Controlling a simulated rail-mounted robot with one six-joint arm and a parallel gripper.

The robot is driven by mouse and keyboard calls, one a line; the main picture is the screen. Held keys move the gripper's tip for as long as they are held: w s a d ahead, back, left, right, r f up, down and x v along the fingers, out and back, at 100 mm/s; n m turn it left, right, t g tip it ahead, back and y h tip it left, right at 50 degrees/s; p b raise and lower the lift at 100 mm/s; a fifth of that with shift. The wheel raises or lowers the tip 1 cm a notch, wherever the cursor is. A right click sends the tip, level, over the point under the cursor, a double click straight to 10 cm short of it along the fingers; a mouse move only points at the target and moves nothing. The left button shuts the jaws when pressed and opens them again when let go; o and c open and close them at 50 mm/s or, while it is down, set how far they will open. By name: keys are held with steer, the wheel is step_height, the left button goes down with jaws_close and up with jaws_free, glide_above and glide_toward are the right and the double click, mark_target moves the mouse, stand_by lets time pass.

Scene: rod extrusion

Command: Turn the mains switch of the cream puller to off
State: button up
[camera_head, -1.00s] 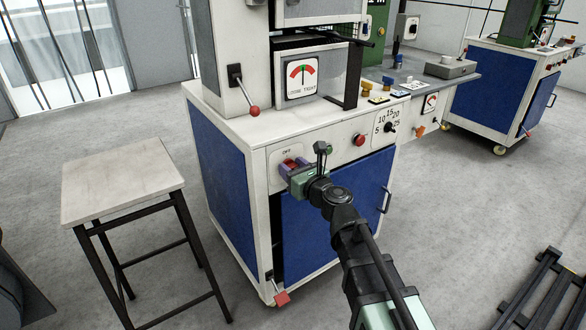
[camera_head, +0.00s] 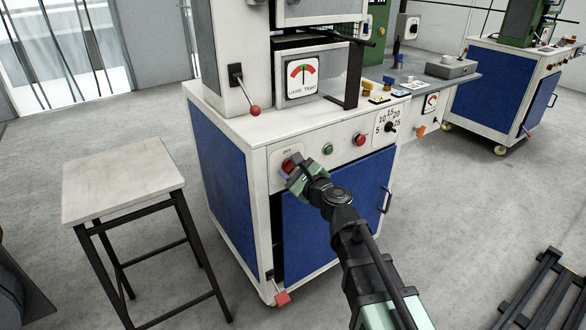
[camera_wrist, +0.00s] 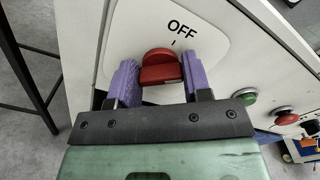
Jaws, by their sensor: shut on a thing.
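The mains switch is a red rotary knob (camera_wrist: 160,70) on a white plate marked OFF, with a short tick under the word. It is on the left of the front panel of the cream puller (camera_head: 262,125). My gripper (camera_wrist: 158,78) is shut on the knob, with one purple finger on each side of it. In the head view my gripper (camera_head: 290,167) reaches up to the panel and hides most of the red knob (camera_head: 287,163). I cannot tell exactly which way the knob points.
A green button (camera_head: 328,149), a red button (camera_head: 359,140) and a numbered dial (camera_head: 390,127) are to the right on the panel. A red-ball lever (camera_head: 254,111) stands above. A stool (camera_head: 122,180) is at the left.

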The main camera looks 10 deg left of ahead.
steer(key=n, duration=0.5)
steer(key=shift+f, duration=0.1)
steer(key=n, duration=0.5)
steer(key=shift+n, duration=0.3)
steer(key=o, duration=0.9)
steer(key=shift+s, duration=0.1)
steer(key=v, duration=1)
steer(key=shift+s+d, duration=0.25)
steer(key=shift+s, duration=0.05)
